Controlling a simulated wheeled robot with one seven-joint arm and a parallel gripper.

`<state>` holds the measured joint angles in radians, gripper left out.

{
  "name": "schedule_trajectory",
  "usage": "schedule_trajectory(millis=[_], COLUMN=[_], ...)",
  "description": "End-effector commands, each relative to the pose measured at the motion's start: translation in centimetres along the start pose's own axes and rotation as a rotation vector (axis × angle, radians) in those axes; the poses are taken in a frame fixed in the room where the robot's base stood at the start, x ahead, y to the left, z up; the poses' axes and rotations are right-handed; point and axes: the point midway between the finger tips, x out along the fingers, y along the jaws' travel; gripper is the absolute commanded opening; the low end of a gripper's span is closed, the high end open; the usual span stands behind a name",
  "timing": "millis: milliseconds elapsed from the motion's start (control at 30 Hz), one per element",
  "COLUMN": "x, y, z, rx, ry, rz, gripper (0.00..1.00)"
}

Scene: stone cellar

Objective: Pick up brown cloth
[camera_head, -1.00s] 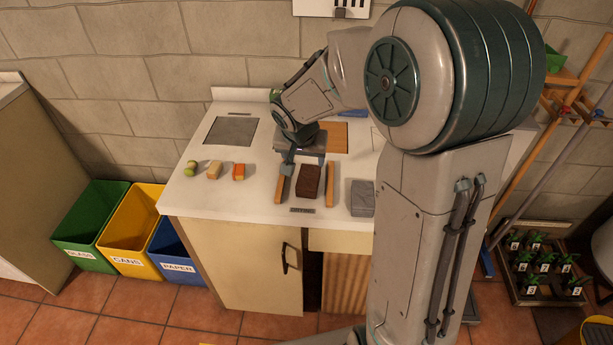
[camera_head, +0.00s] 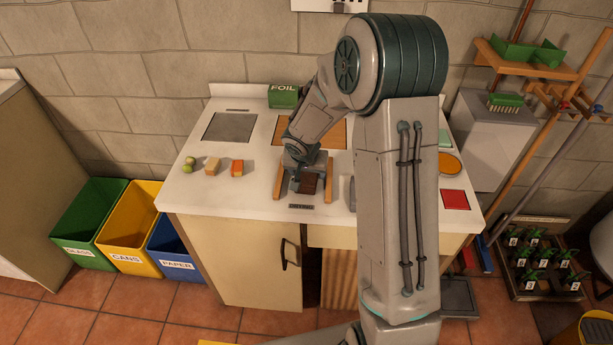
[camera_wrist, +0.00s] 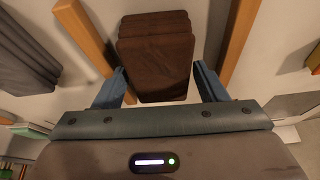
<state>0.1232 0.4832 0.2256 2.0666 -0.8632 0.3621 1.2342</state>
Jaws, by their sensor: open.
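The brown cloth (camera_head: 308,184) is a dark brown folded stack on the counter. It lies between two wooden rails, a left one (camera_head: 279,181) and a right one (camera_head: 329,180). My gripper (camera_head: 306,176) is over it and hides its rear part in the head view. In the wrist view, the cloth (camera_wrist: 155,45) shows as several layers between and ahead of the two blue-grey fingers of my open gripper (camera_wrist: 160,80). A gap shows on each side of the cloth, and nothing is held.
Several small items, among them an orange one (camera_head: 237,168), sit left on the counter (camera_head: 235,193). A grey block is mostly hidden behind my arm. A green FOIL box (camera_head: 284,96) stands at the back. Bins, including a yellow one (camera_head: 127,221), stand left on the floor.

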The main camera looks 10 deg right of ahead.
Motion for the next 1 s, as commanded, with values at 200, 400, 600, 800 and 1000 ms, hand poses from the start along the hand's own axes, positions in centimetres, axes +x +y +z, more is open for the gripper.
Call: schedule_trajectory(millis=[200, 400, 600, 800, 1000], x=[0.58, 0.56, 0.67, 0.8, 0.93], y=[-0.05, -0.03, -0.04, -0.05, -0.06], z=[0.0, -0.01, 0.04, 0.1, 0.15], rx=[-0.002, -0.001, -0.001, 0.0, -0.002], ry=[0.001, 0.001, 0.001, 0.001, 0.002], rz=[-0.001, -0.001, -0.001, -0.001, -0.001], gripper=[0.65, 0.65, 0.65, 0.65, 0.65])
